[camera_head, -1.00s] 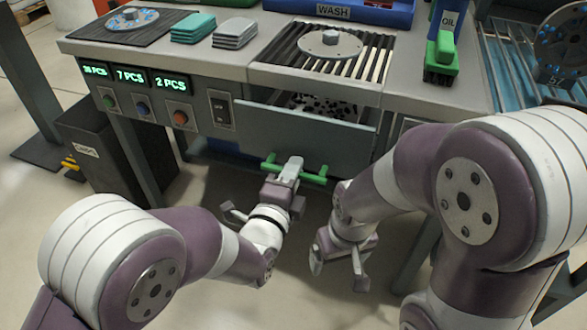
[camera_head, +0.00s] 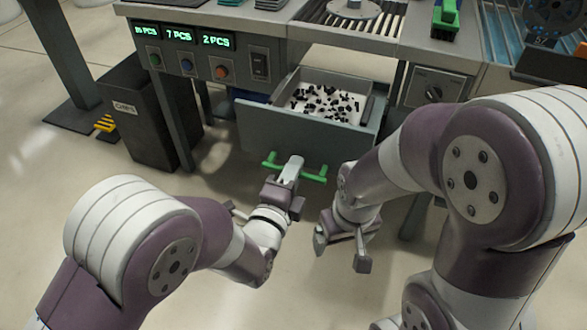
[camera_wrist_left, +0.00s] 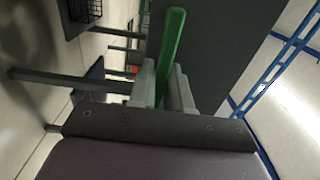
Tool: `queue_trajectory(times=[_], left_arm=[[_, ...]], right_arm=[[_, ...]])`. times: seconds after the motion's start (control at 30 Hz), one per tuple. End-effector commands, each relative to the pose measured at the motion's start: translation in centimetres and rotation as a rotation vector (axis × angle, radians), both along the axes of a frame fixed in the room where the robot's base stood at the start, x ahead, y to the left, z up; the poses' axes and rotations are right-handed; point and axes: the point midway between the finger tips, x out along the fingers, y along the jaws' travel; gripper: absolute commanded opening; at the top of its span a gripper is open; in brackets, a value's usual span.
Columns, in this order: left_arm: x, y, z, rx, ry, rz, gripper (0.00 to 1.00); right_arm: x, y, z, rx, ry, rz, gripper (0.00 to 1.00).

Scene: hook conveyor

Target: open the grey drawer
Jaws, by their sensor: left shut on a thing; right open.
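The grey drawer (camera_head: 290,141) stands pulled out from under the workbench in the head view, with many small black pieces (camera_head: 328,103) on its light floor. Its green handle (camera_head: 315,177) runs across the front. My left gripper (camera_head: 291,167) is shut on the green handle near its middle. In the left wrist view the green handle (camera_wrist_left: 172,55) lies between the two fingers (camera_wrist_left: 165,90), and the dark drawer front (camera_wrist_left: 215,45) is behind it. My right gripper (camera_head: 341,250) is open and empty, right of and nearer than the handle.
A dark bin (camera_head: 146,118) stands on the floor to the left. The bench front carries green counters, buttons and a switch (camera_head: 259,65). A panel with a black knob (camera_head: 433,93) is right of the drawer. A green-handled brush (camera_head: 446,14) lies on the bench.

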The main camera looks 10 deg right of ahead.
Motion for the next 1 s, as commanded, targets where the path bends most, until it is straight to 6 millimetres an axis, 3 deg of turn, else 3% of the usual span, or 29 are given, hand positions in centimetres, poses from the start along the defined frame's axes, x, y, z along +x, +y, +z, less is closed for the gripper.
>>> queue_trajectory(times=[0.47, 0.5, 0.53, 0.83, 1.0], left_arm=[[0.0, 0.0, 0.0, 0.0, 0.0, 0.0, 0.0], [0.0, 0.0, 0.0, 0.0, 0.0, 0.0, 0.27], [0.0, 0.0, 0.0, 0.0, 0.0, 0.0, 0.37], [-0.1, 0.1, 0.1, 0.0, 0.0, 0.0, 0.38], [-2.4, 1.6, 0.4, 0.003, 0.002, -0.001, 0.38]], right_arm=[[0.0, 0.0, 0.1, 0.0, 0.0, 0.0, 0.89], [0.0, 0.0, 0.1, 0.0, 0.0, 0.0, 0.89], [0.0, 0.0, 0.1, 0.0, 0.0, 0.0, 0.89], [0.0, 0.0, 0.2, 0.0, 0.0, 0.0, 0.89], [0.0, 0.0, 1.5, 0.0, 0.0, 0.0, 0.89]])
